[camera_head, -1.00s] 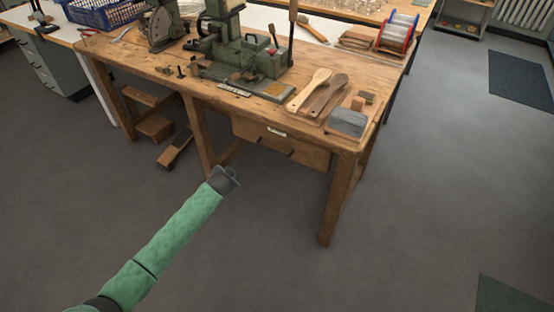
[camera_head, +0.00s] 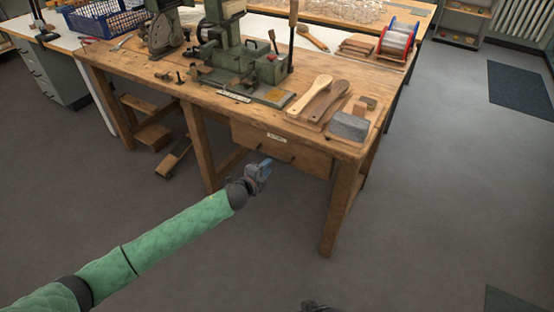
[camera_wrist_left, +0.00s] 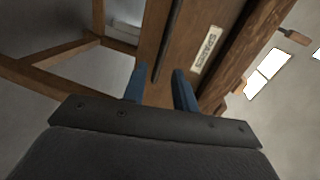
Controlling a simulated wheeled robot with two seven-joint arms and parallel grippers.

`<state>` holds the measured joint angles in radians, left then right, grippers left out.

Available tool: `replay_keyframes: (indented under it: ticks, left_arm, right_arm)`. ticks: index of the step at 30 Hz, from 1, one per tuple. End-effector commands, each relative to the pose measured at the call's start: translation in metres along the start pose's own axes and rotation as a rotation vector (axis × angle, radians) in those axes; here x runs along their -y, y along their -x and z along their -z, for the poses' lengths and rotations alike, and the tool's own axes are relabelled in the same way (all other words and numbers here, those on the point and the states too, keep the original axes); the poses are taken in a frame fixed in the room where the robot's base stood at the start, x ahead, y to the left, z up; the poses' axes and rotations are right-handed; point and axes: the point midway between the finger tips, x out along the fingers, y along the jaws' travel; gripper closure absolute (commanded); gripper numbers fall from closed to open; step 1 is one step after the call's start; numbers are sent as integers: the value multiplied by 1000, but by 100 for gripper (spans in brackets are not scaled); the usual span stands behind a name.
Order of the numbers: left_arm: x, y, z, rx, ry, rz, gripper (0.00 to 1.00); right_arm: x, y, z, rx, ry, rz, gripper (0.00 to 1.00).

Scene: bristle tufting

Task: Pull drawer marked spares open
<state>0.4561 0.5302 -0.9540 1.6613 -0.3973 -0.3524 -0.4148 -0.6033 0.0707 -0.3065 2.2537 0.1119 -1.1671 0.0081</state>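The drawer (camera_head: 305,157) is a wooden front under the right part of the workbench, and it looks shut. A small pale label (camera_head: 276,138) sits near its top edge; in the left wrist view the label (camera_wrist_left: 206,48) reads SPARES. A dark bar handle (camera_wrist_left: 168,40) runs along the drawer front. My left gripper (camera_head: 265,165) is in front of the drawer, near the handle. In the left wrist view its blue fingers (camera_wrist_left: 158,72) are apart, with the handle's near end showing between them. I cannot tell whether they touch it. A dark shape at the bottom edge may be my right gripper (camera_head: 314,307).
The workbench (camera_head: 225,108) carries a green machine (camera_head: 240,60), wooden brush bodies (camera_head: 318,97) and a grey block (camera_head: 349,126). Its front legs (camera_head: 340,210) stand on both sides of the drawer. The floor in front is clear.

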Motion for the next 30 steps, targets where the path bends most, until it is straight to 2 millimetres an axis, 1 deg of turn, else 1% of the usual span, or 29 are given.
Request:
replay_keyframes:
  ticks: [4,7,11,18,21,25,30]
  left_arm:
    - [1,-1,2,-12,-40,6,72]
    - [1,-6,2,-11,-48,5,72]
    - [2,-21,2,-10,-48,6,72]
    - [2,-56,2,-10,-47,5,72]
    - [1,-67,2,-9,-46,4,72]
    - [2,-76,2,-9,-47,4,72]
    - [1,-78,2,-10,-47,4,72]
  right_arm:
    - [0,0,-2,12,0,-1,58]
    - [0,2,-1,12,0,-1,58]
    - [1,6,0,16,1,0,58]
    - [3,15,3,23,2,1,58]
    - [3,17,4,26,2,1,58]
    - [3,19,4,29,2,1,58]
    - [4,19,4,30,2,2,58]
